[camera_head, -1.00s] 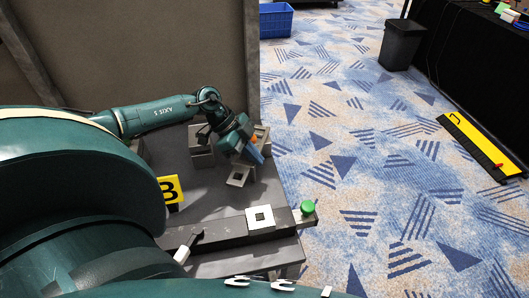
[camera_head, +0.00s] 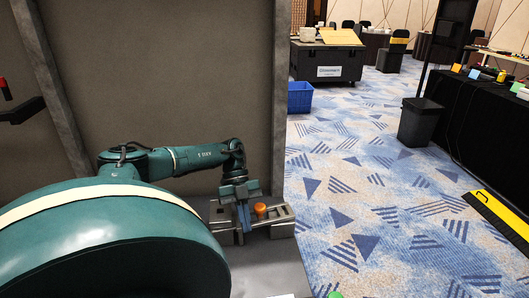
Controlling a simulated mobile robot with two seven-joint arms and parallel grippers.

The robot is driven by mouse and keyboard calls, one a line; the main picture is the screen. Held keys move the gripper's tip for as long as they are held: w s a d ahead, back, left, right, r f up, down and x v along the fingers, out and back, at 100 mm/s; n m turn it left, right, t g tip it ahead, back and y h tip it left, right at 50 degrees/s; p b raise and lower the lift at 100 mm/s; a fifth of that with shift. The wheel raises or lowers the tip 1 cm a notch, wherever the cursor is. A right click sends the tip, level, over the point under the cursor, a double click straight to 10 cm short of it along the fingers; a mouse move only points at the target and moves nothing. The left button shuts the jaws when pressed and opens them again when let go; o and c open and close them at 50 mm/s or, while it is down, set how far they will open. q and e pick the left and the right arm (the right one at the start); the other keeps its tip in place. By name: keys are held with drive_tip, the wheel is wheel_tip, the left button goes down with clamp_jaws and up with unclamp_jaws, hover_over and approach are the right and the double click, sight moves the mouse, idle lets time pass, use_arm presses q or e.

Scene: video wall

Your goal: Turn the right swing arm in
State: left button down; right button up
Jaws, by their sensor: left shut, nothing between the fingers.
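An orange knob (camera_head: 261,208) stands on a grey slotted bar (camera_head: 279,216) at the back right of the grey bench. The bar lies across grey blocks, and its right end reaches near the bench's right edge. I cannot tell for sure whether this bar is the right swing arm. My left gripper (camera_head: 243,221) points down just left of the orange knob, shut and empty. It hides the bar's left part, and I cannot tell whether it touches the knob. A small green piece (camera_head: 335,295) shows at the bottom edge, mostly cut off. My right gripper is out of view.
A brown panel (camera_head: 170,70) stands behind the bench (camera_head: 268,265). Carpeted floor lies open to the right, with a blue crate (camera_head: 300,98), a black bin (camera_head: 419,122) and a yellow-black strip (camera_head: 500,213). A dark part with a red tip (camera_head: 4,90) shows at far left.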

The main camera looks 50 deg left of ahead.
use_arm(q)
drive_tip(key=shift+w+a, duration=0.15)
drive_tip(key=shift+a, duration=0.95)
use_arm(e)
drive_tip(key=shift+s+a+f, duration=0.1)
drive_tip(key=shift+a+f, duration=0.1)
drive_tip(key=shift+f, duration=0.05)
use_arm(q)
drive_tip(key=shift+a+r, duration=0.1)
drive_tip(key=shift+a, duration=0.05)
